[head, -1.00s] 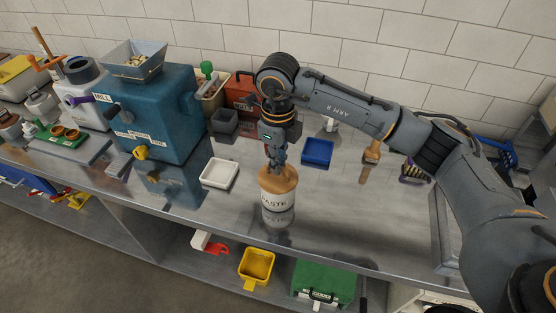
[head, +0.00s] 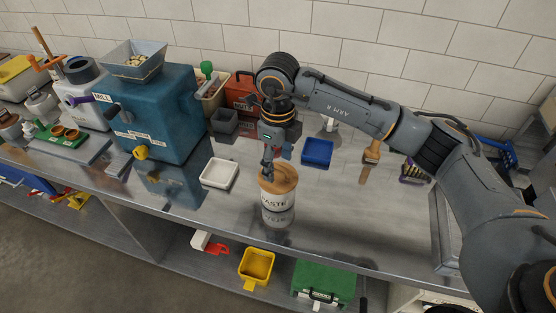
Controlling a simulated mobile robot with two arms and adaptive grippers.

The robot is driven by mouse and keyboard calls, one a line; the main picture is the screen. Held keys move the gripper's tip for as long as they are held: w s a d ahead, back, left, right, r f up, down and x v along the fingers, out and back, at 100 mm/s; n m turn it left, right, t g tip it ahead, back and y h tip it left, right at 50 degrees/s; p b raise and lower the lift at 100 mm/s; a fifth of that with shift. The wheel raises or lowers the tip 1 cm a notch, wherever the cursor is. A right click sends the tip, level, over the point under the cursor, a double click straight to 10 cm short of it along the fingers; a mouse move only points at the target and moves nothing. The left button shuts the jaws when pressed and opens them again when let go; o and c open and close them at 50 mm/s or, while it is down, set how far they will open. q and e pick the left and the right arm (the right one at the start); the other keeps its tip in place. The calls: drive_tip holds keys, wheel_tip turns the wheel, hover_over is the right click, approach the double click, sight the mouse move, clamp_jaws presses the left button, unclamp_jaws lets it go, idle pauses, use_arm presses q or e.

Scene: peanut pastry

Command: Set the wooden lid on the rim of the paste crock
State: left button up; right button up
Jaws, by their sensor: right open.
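The paste crock (head: 276,199), a pale pot with a "PASTE" label, stands upright near the front edge of the steel counter. The round wooden lid (head: 284,180) lies on top of the crock at its rim. Whether it sits fully flush all round is too small to tell. My right gripper (head: 268,168) points down at the left and back edge of the lid, close to it. It is open, and no held thing shows between its fingers. My left gripper is not in view.
A white tray (head: 219,173) lies left of the crock and a blue tray (head: 317,152) behind it to the right. A wooden-handled brush (head: 372,152) stands farther right. The big blue mill (head: 160,115) fills the counter's left.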

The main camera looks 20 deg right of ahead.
drive_tip(key=shift+r+p, duration=1.6)
drive_tip(key=shift+r, duration=1.85)
drive_tip(key=shift+f, duration=0.1)
